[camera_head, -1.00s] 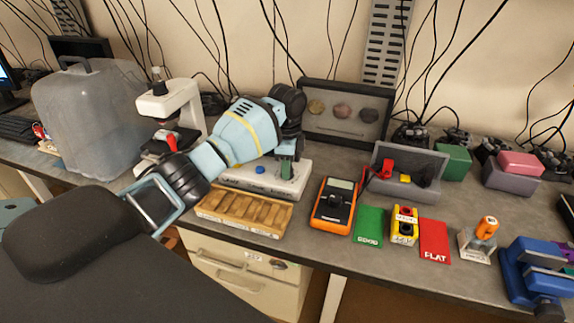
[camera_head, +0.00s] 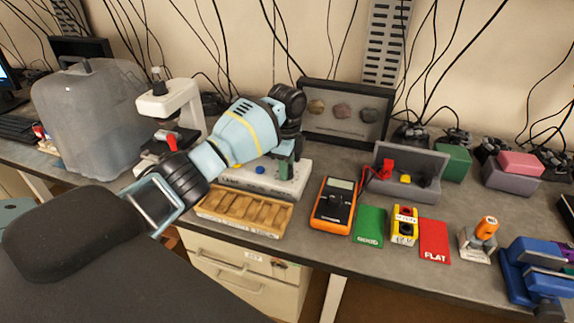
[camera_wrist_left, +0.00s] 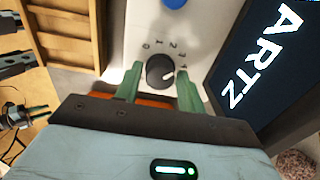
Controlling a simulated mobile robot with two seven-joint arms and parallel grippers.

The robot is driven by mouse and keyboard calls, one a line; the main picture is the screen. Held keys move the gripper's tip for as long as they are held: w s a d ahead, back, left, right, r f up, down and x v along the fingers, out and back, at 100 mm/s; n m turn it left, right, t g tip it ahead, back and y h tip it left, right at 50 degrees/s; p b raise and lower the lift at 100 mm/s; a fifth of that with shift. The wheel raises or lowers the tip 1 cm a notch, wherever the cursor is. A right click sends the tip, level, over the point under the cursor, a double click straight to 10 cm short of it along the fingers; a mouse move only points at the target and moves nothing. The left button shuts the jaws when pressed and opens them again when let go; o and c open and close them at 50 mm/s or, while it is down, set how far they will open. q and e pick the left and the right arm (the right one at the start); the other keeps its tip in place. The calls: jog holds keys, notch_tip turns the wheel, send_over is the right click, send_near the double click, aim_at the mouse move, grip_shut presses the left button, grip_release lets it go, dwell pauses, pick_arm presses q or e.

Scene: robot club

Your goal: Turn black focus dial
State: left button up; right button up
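The black focus dial (camera_wrist_left: 160,71) sits on a white box (camera_wrist_left: 203,28) and shows in the left wrist view, with a light pointer mark and printed numbers around it. My left gripper (camera_wrist_left: 158,84) has green fingertips, one on each side of the dial. A gap shows between the left finger and the dial; the right finger is very close, and I cannot tell whether it touches. In the head view my left gripper (camera_head: 286,168) is over the right part of the white box (camera_head: 236,178), and the dial is hidden there.
A blue knob (camera_head: 260,170) is on the box near the fingers. A wooden compartment tray (camera_head: 243,211) lies in front. An orange multimeter (camera_head: 334,205) is to the right, a stone display (camera_head: 343,111) behind, and a microscope (camera_head: 172,108) to the left.

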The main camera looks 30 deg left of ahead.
pick_arm(q)
jog(key=shift+o, duration=1.4)
jog(key=shift+r, duration=0.1)
jog(key=shift+r, duration=3.8)
